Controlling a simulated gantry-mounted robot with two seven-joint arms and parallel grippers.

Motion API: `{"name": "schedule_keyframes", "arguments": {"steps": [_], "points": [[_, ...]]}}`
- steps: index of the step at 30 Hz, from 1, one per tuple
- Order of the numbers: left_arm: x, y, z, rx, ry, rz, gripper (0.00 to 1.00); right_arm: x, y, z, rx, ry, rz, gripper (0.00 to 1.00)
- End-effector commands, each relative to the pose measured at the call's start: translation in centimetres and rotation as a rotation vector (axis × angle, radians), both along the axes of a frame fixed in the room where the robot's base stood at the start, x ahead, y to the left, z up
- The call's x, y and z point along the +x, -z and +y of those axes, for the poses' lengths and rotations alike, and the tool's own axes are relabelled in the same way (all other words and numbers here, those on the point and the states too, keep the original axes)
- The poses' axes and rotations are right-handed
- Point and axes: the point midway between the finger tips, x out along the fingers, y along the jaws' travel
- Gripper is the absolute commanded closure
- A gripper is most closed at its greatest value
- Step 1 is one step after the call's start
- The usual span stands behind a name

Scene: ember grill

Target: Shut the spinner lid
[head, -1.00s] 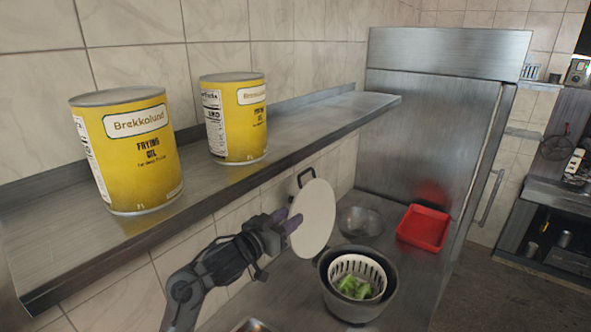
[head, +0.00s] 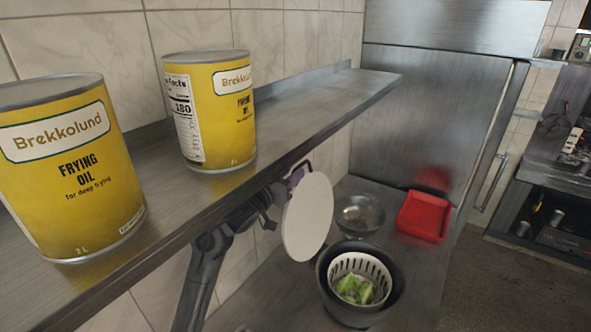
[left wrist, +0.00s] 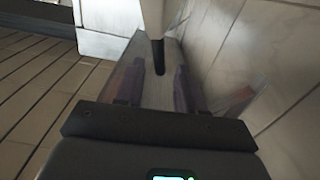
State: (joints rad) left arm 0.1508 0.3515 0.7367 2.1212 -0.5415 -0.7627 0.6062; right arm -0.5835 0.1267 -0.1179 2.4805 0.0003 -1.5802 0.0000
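The spinner is a grey bowl (head: 388,298) with a white slotted basket (head: 345,262) holding green leaves. Its round pale lid (head: 307,217) stands steeply upright left of the bowl, its lower edge near the rim, so the bowl is uncovered. A dark handle shows behind the lid's top edge. My left gripper (head: 293,180) is beside the upper left of the lid, partly hidden by the lid. In the left wrist view its two fingers (left wrist: 159,85) are apart; the pale lid (left wrist: 151,18) shows edge-on ahead, with a dark piece between the fingertips. Contact is unclear. My right gripper is out of view.
A steel shelf (head: 300,115) with two yellow oil cans (head: 75,165) (head: 212,110) overhangs my left arm. A glass bowl (head: 360,212) and a red tray (head: 423,216) sit behind the spinner. The tiled wall is close behind the lid.

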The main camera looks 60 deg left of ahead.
Motion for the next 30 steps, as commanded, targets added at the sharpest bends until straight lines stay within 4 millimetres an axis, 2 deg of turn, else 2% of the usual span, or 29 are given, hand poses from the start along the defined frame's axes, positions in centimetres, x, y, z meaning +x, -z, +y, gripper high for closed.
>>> {"name": "schedule_keyframes", "arguments": {"steps": [6,18,19,26,30], "points": [[2.0,0.0,0.8,0.0,0.002,0.0,0.62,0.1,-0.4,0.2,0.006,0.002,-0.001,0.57],[2.6,0.0,1.1,0.0,0.001,0.0,0.62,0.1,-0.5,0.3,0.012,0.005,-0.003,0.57],[2.6,0.0,1.1,0.0,0.001,0.0,0.64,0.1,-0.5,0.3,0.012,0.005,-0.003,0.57],[2.5,0.0,1.1,0.0,0.0,0.0,0.99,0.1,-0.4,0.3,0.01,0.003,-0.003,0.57],[2.5,0.1,1.2,-0.001,-0.001,0.001,1.0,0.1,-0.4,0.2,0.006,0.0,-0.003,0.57]]}}
